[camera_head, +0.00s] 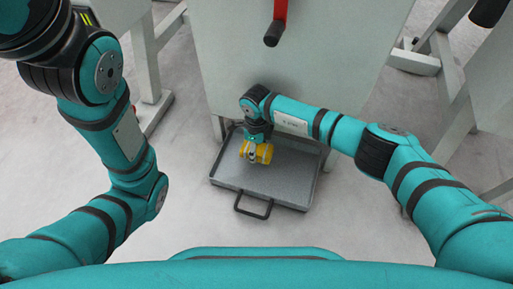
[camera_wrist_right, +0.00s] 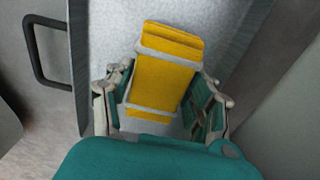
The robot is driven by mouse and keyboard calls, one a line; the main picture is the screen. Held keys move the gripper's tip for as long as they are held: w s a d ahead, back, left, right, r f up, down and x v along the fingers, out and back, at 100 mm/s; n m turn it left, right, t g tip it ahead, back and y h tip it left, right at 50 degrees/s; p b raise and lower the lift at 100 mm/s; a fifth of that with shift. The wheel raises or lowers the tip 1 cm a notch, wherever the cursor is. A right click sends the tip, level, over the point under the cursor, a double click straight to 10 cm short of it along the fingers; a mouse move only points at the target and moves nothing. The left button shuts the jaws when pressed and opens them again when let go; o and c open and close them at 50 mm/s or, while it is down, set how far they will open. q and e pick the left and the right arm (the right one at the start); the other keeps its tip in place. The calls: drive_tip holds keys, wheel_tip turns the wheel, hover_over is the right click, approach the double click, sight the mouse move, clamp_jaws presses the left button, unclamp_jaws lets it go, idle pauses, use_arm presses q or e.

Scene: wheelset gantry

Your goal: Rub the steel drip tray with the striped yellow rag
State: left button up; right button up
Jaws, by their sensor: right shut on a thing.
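The steel drip tray (camera_head: 286,180) is a grey, shallow, rimmed tray on the floor, with a dark handle (camera_head: 253,207) on its near side. The striped yellow rag (camera_head: 263,152) is a folded yellow bundle with pale stripes, held over the left part of the tray. In the right wrist view the rag (camera_wrist_right: 165,80) sits between the fingers of my right gripper (camera_wrist_right: 165,105), with the tray's surface behind it. My right gripper (camera_head: 252,146) is shut on the rag. I cannot tell whether the rag touches the tray. My left gripper is out of view.
A large grey cabinet (camera_head: 300,60) stands right behind the tray, with a red-and-black crank handle (camera_head: 275,25) on its face. Grey stand legs (camera_head: 148,60) are at the left, and more grey frame parts (camera_head: 455,90) at the right. The floor left of the tray is clear.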

drive_tip(key=shift+f, duration=0.1)
wheel_tip(320, 180, up, 3)
drive_tip(key=p, duration=0.2)
drive_tip(key=shift+p, duration=0.35)
drive_tip(key=shift+w, duration=0.1)
